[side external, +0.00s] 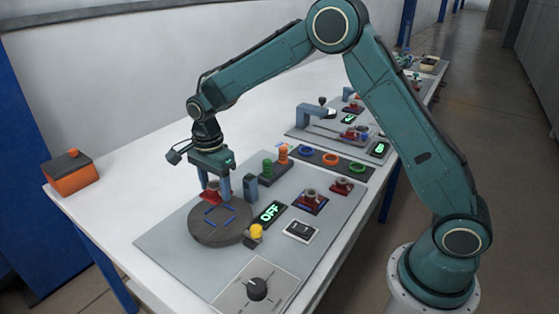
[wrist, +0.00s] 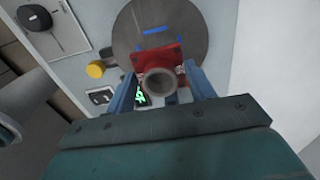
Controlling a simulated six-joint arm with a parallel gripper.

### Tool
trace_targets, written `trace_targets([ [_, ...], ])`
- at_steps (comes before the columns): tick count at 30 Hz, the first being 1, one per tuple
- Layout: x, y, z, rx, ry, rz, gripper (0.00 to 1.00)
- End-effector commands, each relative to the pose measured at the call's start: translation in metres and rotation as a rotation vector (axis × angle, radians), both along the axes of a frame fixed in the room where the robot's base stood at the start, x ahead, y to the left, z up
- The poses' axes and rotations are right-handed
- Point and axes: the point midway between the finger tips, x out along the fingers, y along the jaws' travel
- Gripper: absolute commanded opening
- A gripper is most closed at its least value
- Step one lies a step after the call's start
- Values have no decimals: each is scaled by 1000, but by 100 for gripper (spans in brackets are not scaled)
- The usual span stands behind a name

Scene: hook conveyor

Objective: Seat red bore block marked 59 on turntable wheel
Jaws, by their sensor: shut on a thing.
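My gripper (side external: 214,188) is shut on a red block (side external: 210,196), which has a grey round bore piece on top. In the wrist view the red block (wrist: 150,58) sits between the two fingers of my gripper (wrist: 160,76); no number is readable on it. The turntable wheel (side external: 205,236) is a dark grey disc with blue marks outlining a square on its top. The held block is at the wheel's far edge, beside the blue outline and not within it. I cannot tell whether it touches the disc. The wheel also shows in the wrist view (wrist: 195,35).
A blue-grey post (side external: 250,187) stands close right of the wheel. Nearby are an OFF display (side external: 268,212), a yellow button (side external: 256,231) and a black knob (side external: 257,288). Other red blocks (side external: 341,186) sit to the right. Green (side external: 267,169) and orange (side external: 283,155) pieces stand behind.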

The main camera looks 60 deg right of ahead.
Motion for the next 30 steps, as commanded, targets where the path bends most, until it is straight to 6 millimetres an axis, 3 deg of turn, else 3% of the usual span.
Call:
trace_targets([
  [8, 0, -1, -6, 0, 0, 0, 22],
  [30, 0, -1, -52, 0, 0, 1, 22],
])
